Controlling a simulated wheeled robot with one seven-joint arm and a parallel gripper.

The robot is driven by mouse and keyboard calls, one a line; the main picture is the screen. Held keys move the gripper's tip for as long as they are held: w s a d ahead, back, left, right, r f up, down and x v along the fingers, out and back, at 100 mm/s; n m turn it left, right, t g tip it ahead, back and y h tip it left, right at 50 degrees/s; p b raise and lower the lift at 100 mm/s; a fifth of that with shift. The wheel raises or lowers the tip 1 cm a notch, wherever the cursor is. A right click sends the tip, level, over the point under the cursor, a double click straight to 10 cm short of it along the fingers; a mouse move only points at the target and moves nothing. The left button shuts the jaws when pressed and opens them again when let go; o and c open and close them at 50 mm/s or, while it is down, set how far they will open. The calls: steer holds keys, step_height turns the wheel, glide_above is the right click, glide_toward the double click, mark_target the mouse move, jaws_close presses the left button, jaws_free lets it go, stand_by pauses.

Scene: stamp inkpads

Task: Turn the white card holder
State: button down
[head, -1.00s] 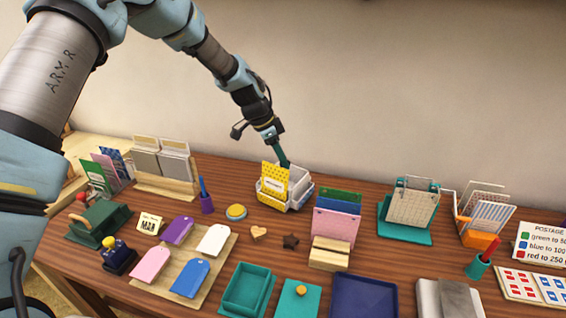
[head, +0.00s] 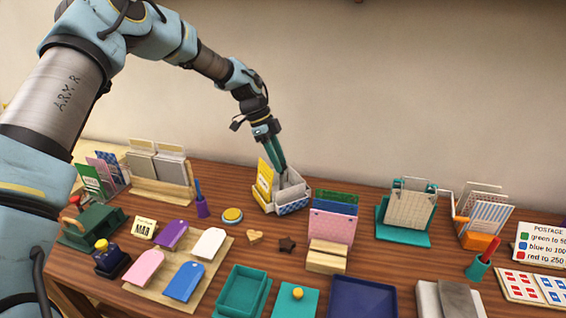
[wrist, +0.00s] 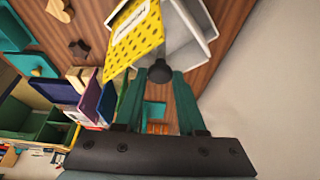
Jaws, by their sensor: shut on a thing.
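The white card holder (head: 291,199) stands on the table by the wall, turned at an angle with its blue-patterned side toward the front right. A yellow dotted card (head: 264,184) with a white label stands at its left; in the wrist view the card (wrist: 133,40) lies beside the white holder walls (wrist: 187,30). My gripper (head: 283,168) reaches down from above to the back of the holder. In the wrist view its green fingers (wrist: 160,80) close in on a dark round knob (wrist: 160,72) at the holder's near edge. The exact contact is partly hidden.
A rack with pink, blue and green cards (head: 333,218) stands close on the right. A heart (head: 254,237) and a dark star (head: 287,244) lie in front.

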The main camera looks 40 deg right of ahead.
steer(key=shift+w+d+m+y, duration=0.15)
steer(key=shift+m+y, duration=0.65)
steer(key=shift+m, duration=1.4)
steer(key=shift+d+m+g+y+b, duration=0.15)
steer(key=shift+m+g+y+b, duration=0.4)
steer(key=shift+m, duration=1.15)
steer(key=shift+m+t+y, duration=0.25)
steer(key=shift+m, duration=0.25)
steer(key=c, duration=0.5)
jaws_free()
steer(key=b+v, duration=0.1)
steer(key=v, duration=0.9)
steer(key=shift+r, duration=0.3)
